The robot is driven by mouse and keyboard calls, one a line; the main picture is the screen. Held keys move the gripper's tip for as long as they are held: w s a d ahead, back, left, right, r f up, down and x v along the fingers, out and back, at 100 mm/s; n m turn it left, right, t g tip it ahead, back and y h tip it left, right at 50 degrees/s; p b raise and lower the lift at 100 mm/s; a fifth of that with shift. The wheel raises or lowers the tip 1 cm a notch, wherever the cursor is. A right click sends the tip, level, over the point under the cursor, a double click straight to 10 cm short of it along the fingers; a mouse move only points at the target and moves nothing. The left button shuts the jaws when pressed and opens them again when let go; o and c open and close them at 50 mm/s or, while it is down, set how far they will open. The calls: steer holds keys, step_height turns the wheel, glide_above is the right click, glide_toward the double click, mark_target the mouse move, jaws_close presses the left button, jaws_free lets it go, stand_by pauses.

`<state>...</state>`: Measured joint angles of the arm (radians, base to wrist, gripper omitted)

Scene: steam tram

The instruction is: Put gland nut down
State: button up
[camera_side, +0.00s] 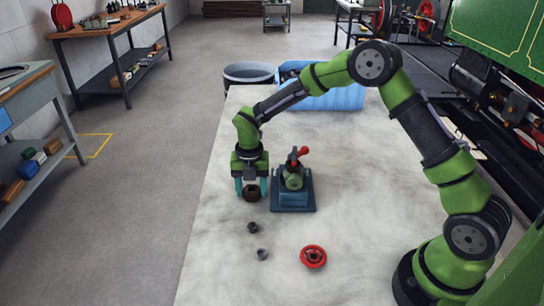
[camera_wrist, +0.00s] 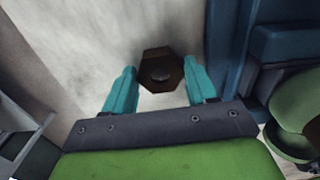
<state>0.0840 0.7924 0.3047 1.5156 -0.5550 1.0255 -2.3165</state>
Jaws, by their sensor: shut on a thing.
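The gland nut (camera_side: 251,194) is a dark brown six-sided piece with a round hole in its middle. It is between the teal fingers of my gripper (camera_side: 251,186), low over the pale table top, left of the valve block. In the wrist view the nut (camera_wrist: 160,57) sits between the fingertips of my gripper (camera_wrist: 162,78), its hole facing the camera. My gripper is shut on it. Whether the nut's underside touches the table is hard to tell.
A valve (camera_side: 294,181) with a red handle stands on a blue block (camera_side: 293,200) close to the right. Two small dark rings (camera_side: 253,228) (camera_side: 262,254) and a red handwheel (camera_side: 313,256) lie in front.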

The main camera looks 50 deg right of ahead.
steer(key=shift+f, duration=0.15)
steer(key=o, duration=1.1)
